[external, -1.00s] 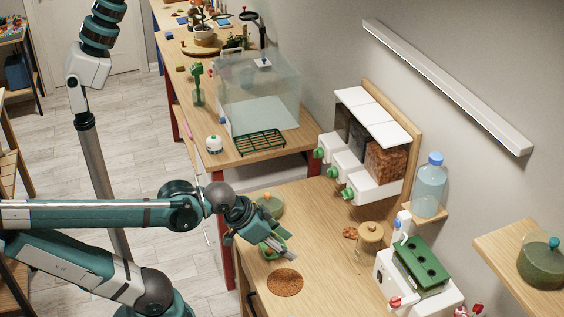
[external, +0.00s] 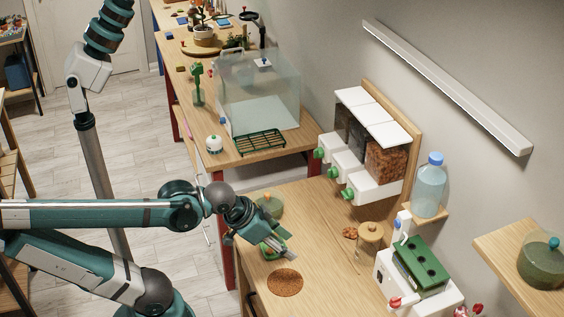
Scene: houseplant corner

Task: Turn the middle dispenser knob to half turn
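The dispenser (external: 357,178) is mounted on the wall at the right, with white lids, clear bins and several white spouts. The middle dispenser knob (external: 333,172) is green and sits on the front of the middle spout; its exact angle is too small to read. A green knob (external: 319,153) is on its far side and another green knob (external: 348,194) on its near side. My gripper (external: 290,256) is low over the wooden counter, in front of and below the knobs, apart from them. Its fingers point down to the right; their gap is unclear.
A brown round mat (external: 285,283) lies just below my gripper. An olive lidded pot (external: 270,205) stands behind it. A jar with a wooden lid (external: 370,233), a water bottle (external: 430,185) and a white device with a green top (external: 420,268) are to the right.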

